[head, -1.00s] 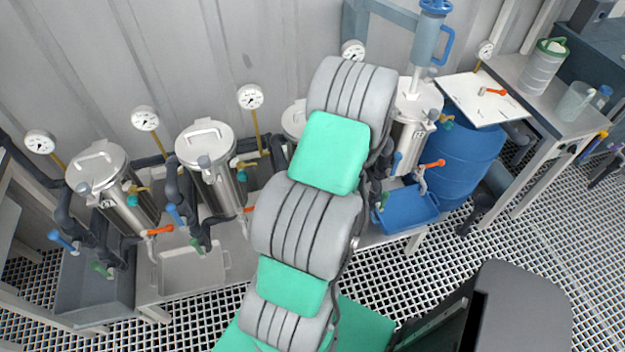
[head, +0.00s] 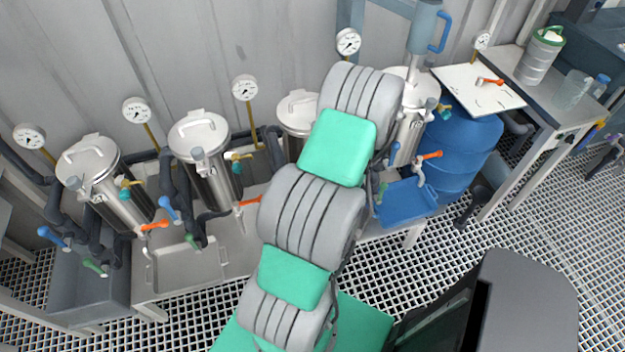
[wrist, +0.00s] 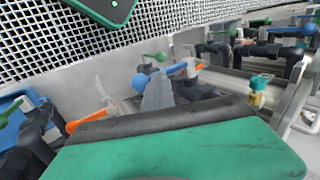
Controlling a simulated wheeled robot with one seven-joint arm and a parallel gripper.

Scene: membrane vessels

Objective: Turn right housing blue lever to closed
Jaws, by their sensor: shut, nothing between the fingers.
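The rightmost steel housing (head: 408,125) stands at the back, right of my arm in the head view. Its blue lever (head: 394,155) shows beside my arm, partly crowded by pipes. A green lever (head: 381,191) and an orange lever (head: 430,155) are near it. My gripper is hidden behind my arm in the head view. In the wrist view my gripper (wrist: 158,92) shows as a shut grey wedge with nothing in it. A blue-knobbed lever (wrist: 140,82) is close beside its tip; I cannot tell which housing it belongs to or whether they touch.
Other housings (head: 205,150) with similar coloured levers stand to the left. A blue tray (head: 408,205) and a blue barrel (head: 465,140) are at right. A grey tray (head: 190,270) sits left of my arm. Dark pipes crowd the levers. The grating floor (head: 540,220) is open at right.

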